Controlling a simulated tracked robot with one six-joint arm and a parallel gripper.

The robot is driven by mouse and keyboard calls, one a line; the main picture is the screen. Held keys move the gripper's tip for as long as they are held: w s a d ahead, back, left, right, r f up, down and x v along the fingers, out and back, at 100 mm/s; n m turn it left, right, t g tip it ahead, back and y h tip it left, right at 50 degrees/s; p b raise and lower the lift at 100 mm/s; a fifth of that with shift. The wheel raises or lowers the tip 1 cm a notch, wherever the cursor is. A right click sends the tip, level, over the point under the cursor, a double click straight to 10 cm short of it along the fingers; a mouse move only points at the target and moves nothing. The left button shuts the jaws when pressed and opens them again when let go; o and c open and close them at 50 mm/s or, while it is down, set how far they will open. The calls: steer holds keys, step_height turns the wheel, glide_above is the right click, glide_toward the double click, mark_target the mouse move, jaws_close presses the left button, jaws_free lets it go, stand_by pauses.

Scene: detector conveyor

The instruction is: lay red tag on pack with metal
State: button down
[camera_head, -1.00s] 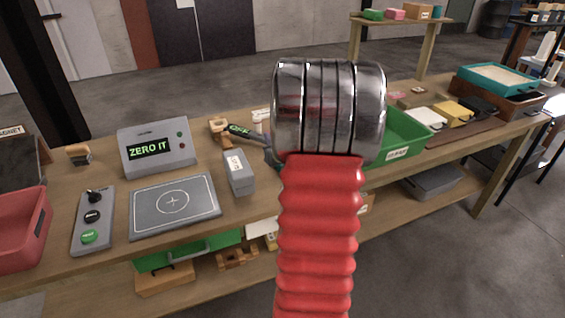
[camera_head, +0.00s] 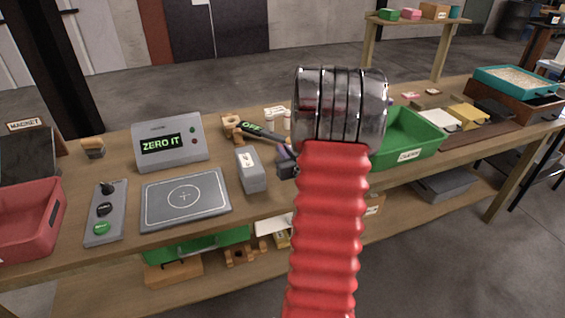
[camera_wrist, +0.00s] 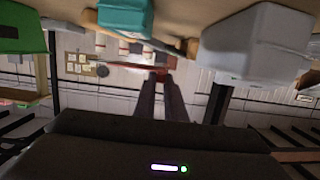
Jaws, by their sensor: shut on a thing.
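My gripper is hidden behind my wrist in the head view. In the wrist view my gripper (camera_wrist: 160,76) shows two dark fingers close together, with a thin dark red piece (camera_wrist: 150,66) at their tips; its identity is unclear. On the brown mat at right in the head view lie a white pack (camera_head: 440,119), a yellow pack (camera_head: 467,116) and a black pack (camera_head: 494,109). Which one has metal does not show. A small pinkish-red tag (camera_head: 410,96) lies on the table behind the green tray. My gripper is well left of the packs.
A green tray (camera_head: 408,150) stands right of my wrist. A grey block (camera_head: 250,170), a flat plate (camera_head: 186,200) and a display (camera_head: 170,143) reading ZERO IT are left. A wand (camera_head: 256,131) marked OFF lies behind the block. A red bin (camera_head: 32,222) is at far left.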

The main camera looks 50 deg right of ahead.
steer(key=shift+f, duration=2)
steer(key=shift+f, duration=0.15)
steer(key=c, duration=1.8)
jaws_free()
steer(key=shift+s+a, duration=0.1)
steer(key=shift+s, duration=0.05)
steer(key=v, duration=1.1)
steer(key=shift+s+a+r, duration=0.1)
steer(key=shift+s+r, duration=0.1)
steer(key=shift+r, duration=0.15)
